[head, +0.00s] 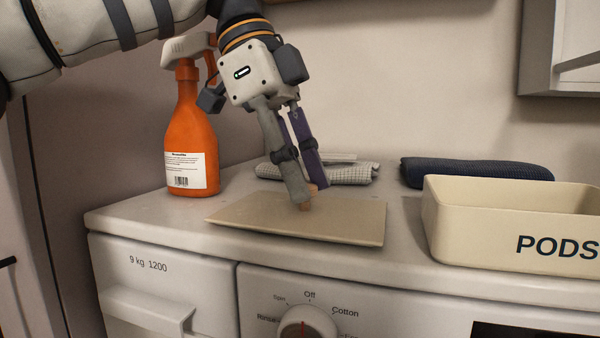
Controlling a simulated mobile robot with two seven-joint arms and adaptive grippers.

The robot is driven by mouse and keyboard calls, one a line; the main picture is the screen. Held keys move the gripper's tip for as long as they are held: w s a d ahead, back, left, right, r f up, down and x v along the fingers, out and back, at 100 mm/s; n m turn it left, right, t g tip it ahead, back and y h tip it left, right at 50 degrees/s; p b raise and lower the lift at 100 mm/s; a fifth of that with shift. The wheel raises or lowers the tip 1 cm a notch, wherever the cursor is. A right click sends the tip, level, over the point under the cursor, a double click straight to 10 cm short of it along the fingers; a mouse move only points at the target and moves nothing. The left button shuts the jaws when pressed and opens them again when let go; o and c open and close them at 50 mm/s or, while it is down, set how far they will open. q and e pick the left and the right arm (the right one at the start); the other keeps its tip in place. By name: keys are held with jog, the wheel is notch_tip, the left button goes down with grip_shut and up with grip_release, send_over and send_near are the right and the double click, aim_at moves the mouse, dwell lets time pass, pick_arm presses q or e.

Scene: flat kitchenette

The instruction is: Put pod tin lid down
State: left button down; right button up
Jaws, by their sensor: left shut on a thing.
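The pod tin lid (345,226) is a flat beige rectangle with a small wooden knob (307,204) near its middle. It lies flat at the top of the white washing machine (180,228), near its front edge; I cannot tell whether it fully touches the surface. My left gripper (308,196) points down from above and is shut on the lid's knob, which its fingers partly hide. The open beige pod tin (480,225), marked PODS, stands to the right, apart from the lid. My right gripper is not in view.
An orange spray bottle (188,130) stands at the left, behind the lid. A folded checked cloth (345,174) and a dark folded towel (475,171) lie at the back near the wall. A wall cabinet (560,50) hangs at the upper right.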

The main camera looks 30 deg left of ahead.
aim_at(274, 206)
pick_arm(q)
jog(key=shift+s+d, duration=0.1)
jog(key=c, duration=1.4)
grip_release()
jog(key=v, duration=0.7)
jog(key=shift+r, duration=0.3)
